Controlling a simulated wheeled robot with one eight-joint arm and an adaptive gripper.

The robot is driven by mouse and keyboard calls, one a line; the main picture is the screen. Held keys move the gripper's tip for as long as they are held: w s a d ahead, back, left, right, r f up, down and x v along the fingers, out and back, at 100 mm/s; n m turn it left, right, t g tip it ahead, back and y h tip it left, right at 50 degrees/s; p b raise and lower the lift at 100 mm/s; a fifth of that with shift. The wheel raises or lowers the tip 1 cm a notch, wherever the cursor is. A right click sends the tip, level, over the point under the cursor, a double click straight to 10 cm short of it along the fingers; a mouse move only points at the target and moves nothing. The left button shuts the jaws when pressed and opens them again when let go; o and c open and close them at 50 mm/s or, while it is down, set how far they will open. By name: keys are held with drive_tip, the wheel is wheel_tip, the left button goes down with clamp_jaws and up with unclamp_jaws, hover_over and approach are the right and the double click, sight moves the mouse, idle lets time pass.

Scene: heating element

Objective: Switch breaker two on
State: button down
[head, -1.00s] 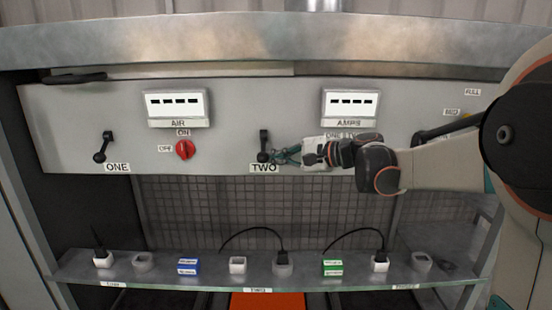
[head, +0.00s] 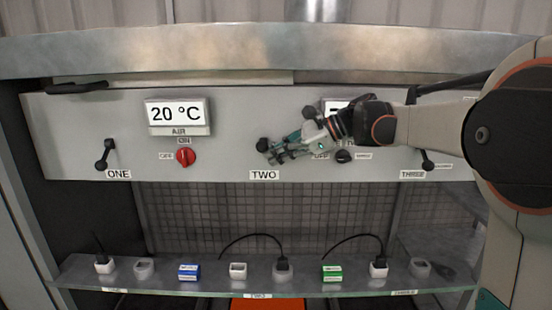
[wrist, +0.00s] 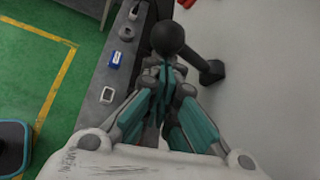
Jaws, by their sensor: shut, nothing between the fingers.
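The breaker two lever (head: 262,145) is on the grey panel above the TWO label (head: 264,174). Its black ball end covers most of it in the head view, so it appears to stick out from the panel. In the wrist view the black ball (wrist: 167,37) is just beyond my fingertips, with its shaft running right to a mount (wrist: 212,71) on the panel. My gripper (head: 272,158) is shut and empty, just below and right of the ball. I cannot tell whether it touches it.
Breaker one lever (head: 105,153) hangs down at left; breaker three lever (head: 427,160) is at right. The air display (head: 178,113) reads 20 °C. A red switch (head: 185,157) sits below it. A shelf (head: 210,283) with blocks and cables runs below.

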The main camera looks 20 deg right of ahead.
drive_tip(key=shift+r, duration=0.85)
drive_tip(key=shift+d, duration=0.1)
drive_tip(key=v, duration=1.1)
drive_tip(key=shift+d+r, duration=0.25)
drive_tip(key=shift+d, duration=0.05)
drive_tip(key=shift+s, duration=0.15)
